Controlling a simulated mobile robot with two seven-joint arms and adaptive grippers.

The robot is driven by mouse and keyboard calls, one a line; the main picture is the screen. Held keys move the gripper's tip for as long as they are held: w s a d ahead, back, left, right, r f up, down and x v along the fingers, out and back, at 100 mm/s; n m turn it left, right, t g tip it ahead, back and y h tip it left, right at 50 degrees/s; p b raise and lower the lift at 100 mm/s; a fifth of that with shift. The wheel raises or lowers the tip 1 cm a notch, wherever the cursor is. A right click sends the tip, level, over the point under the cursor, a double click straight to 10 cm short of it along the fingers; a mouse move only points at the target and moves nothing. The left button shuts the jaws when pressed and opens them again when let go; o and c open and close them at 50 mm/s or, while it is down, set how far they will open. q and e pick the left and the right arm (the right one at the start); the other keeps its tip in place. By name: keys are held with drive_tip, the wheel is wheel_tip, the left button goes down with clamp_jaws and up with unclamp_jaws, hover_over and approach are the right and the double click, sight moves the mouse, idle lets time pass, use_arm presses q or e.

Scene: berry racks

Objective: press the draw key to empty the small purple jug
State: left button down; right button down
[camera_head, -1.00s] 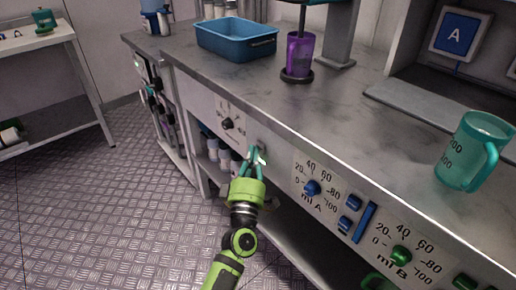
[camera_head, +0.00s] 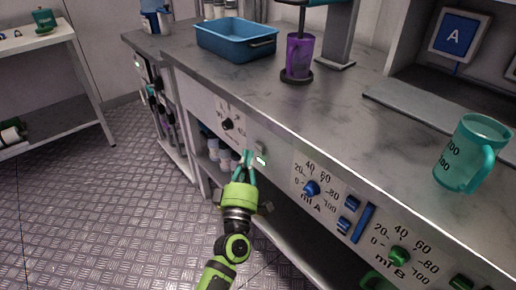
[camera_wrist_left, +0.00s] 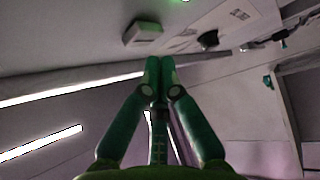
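The small purple jug (camera_head: 299,55) stands upright on a dark round base on the counter, with a rod reaching down into it. Its contents cannot be made out. A small grey key (camera_head: 260,148) sits on the front panel below, beside a lit green-white lamp (camera_head: 262,160). The key shows in the left wrist view (camera_wrist_left: 143,33) as a pale block beyond the fingertips. My left gripper (camera_head: 245,156) is in front of the panel, just left of the key and apart from it. Its fingertips (camera_wrist_left: 160,66) are together with nothing between them. My right gripper is not seen.
A dark knob (camera_head: 227,124) is left of the key. A blue knob (camera_head: 311,188) and blue keys are right of it. A blue tub (camera_head: 236,40) and a teal jug (camera_head: 470,153) stand on the counter. Open floor (camera_head: 100,200) lies to the left.

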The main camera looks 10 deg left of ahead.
use_arm(q)
drive_tip(key=s+a, duration=0.1)
drive_tip(key=s, duration=0.1)
drive_tip(key=s+a+p, duration=0.1)
drive_tip(key=a, duration=0.1)
drive_tip(key=shift+s, duration=0.4)
idle(0.4)
